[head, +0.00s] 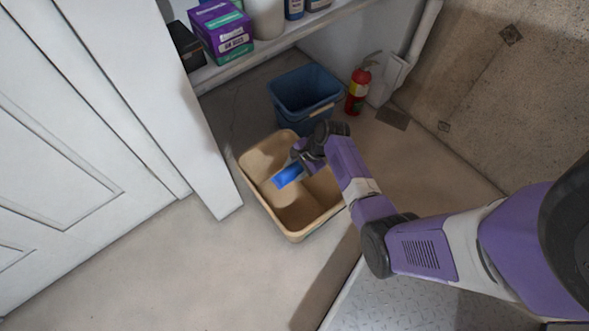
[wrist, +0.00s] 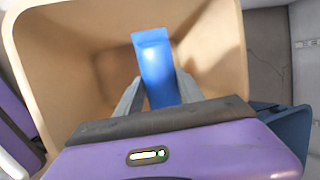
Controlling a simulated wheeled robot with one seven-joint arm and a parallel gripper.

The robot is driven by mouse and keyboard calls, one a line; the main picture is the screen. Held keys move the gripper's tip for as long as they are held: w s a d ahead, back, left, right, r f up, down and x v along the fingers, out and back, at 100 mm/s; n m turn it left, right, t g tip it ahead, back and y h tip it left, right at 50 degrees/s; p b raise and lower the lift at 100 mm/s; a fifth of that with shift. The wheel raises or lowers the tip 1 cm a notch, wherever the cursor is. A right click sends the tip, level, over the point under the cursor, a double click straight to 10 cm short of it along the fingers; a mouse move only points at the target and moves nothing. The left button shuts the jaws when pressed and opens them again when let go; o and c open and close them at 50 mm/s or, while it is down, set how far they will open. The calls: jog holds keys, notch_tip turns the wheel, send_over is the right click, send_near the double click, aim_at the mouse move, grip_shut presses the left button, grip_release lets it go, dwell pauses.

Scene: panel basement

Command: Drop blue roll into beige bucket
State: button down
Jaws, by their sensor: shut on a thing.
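The blue roll (head: 288,175) is held in my gripper (head: 301,164) over the open beige bucket (head: 258,186). In the wrist view my gripper (wrist: 158,95) has its two grey fingers on either side of the blue roll (wrist: 154,62), which sticks out beyond the fingertips. The beige bucket (wrist: 55,70) surrounds the roll in that view, with its walls on both sides. The bucket stands upright on the floor. I cannot tell the exact height of the roll above the bucket's bottom.
A blue bucket (head: 305,92) stands right behind the beige one. A red fire extinguisher (head: 358,88) is by the wall. A shelf (head: 270,45) holds a purple box (head: 220,32) and bottles. A white door (head: 75,130) is at left. Floor in front is clear.

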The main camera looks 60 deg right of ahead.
jog(key=c, duration=0.7)
grip_release()
jog(key=shift+o, duration=0.2)
jog(key=p+v, duration=0.4)
jog(key=v, duration=0.4)
